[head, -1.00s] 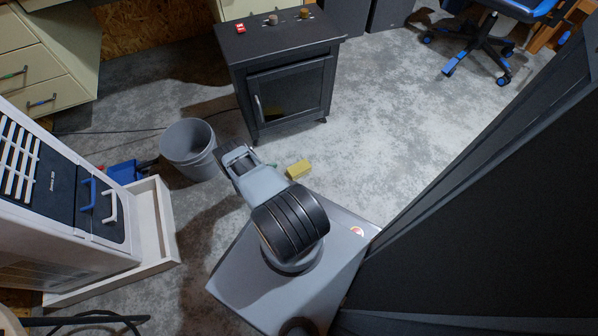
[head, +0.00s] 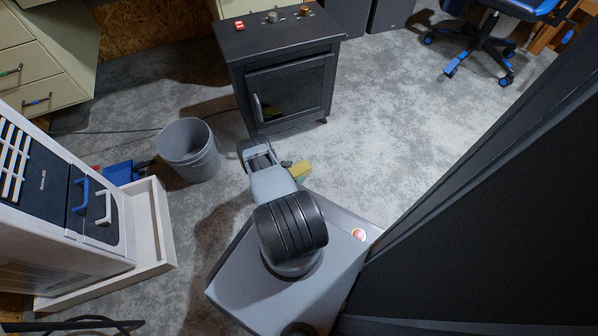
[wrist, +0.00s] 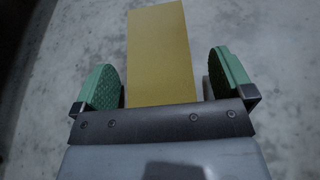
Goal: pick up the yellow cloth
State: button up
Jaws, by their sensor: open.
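The yellow cloth (head: 301,170) looks like a flat-sided yellow block on the concrete floor, just right of my arm's end in the head view. In the wrist view the yellow cloth (wrist: 160,50) runs from the top edge down between my fingers, its near end hidden by the dark gripper bar. My gripper (wrist: 164,82) is open, with green ribbed pads on either side of the cloth and a gap at each side. In the head view my gripper is mostly hidden by my arm.
A grey bucket (head: 189,150) stands left of my arm. A black cabinet (head: 290,88) stands beyond it. A white appliance sits in a white tray (head: 157,235) at left. A large dark panel (head: 480,215) fills the right. Bare floor (head: 400,110) lies right of the cabinet.

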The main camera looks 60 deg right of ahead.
jog(key=shift+c, duration=0.3)
jog(key=c, duration=1)
jog(key=shift+o, duration=0.2)
